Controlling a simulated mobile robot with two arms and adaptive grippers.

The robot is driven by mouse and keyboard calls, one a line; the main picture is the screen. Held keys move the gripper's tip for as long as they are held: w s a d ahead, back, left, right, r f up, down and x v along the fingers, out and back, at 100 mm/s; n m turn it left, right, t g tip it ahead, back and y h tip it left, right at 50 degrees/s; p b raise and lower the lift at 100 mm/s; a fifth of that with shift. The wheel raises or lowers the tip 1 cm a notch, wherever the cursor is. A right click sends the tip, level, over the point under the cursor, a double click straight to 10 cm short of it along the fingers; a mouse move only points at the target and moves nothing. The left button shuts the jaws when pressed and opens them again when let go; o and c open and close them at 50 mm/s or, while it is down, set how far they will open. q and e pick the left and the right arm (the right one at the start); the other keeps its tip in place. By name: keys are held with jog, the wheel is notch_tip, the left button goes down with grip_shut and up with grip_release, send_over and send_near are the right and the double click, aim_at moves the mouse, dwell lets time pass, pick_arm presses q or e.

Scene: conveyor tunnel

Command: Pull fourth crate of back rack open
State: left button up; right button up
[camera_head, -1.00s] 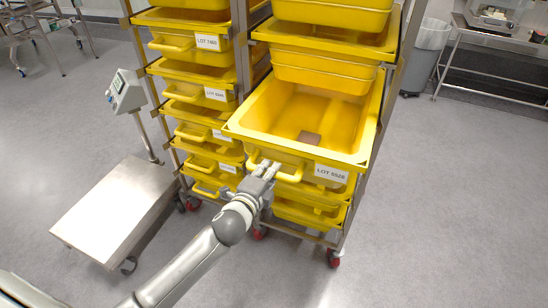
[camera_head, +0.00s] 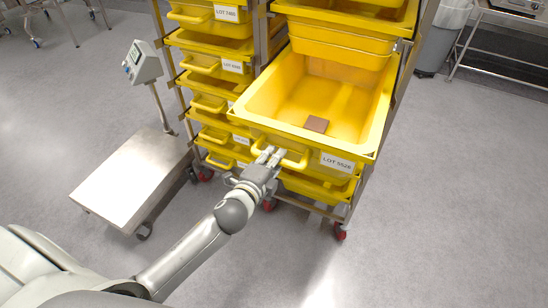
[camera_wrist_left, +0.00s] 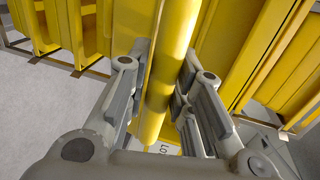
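My left gripper (camera_head: 270,156) is at the crate's front handle (camera_head: 294,160). In the left wrist view the yellow handle bar (camera_wrist_left: 168,70) runs between the two fingers of the left gripper (camera_wrist_left: 160,95), which close around it. The fingertips are partly hidden by the handle. My right gripper is not in view.
A second rack of yellow crates (camera_head: 211,64) stands close on the left. A platform scale (camera_head: 130,185) with a display post (camera_head: 142,62) stands left of it. A grey bin (camera_head: 440,40) and steel table (camera_head: 500,68) are behind right. The floor in front and right is clear.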

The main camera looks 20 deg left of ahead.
pick_arm(q)
jog(key=o, duration=0.3)
jog(key=v, duration=1.2)
dwell(0.5)
jog(key=s+a+f+n+g, duration=0.1)
jog(key=s+f+n+g, duration=0.2)
jog(key=f, duration=0.8)
jog(key=s+a+f+n+g, duration=0.1)
jog(key=s+f+n+g, duration=0.15)
jog(key=f, duration=0.95)
jog(key=s+a+f+n+g, duration=0.1)
jog(key=s+f+n+g, duration=0.15)
jog(key=f, duration=0.85)
jog(key=s+f+n+g, duration=0.3)
jog(key=s+f, duration=0.6)
jog(key=s, duration=0.4)
jog(key=s+d+f+n+g, duration=0.1)
jog(key=s+f+n+g, duration=0.2)
jog(key=s+f, duration=0.6)
jog(key=s+n, duration=0.2)
jog(key=s, duration=0.3)
jog(key=shift+f+g+y, duration=0.3)
jog(key=shift+f, duration=0.1)
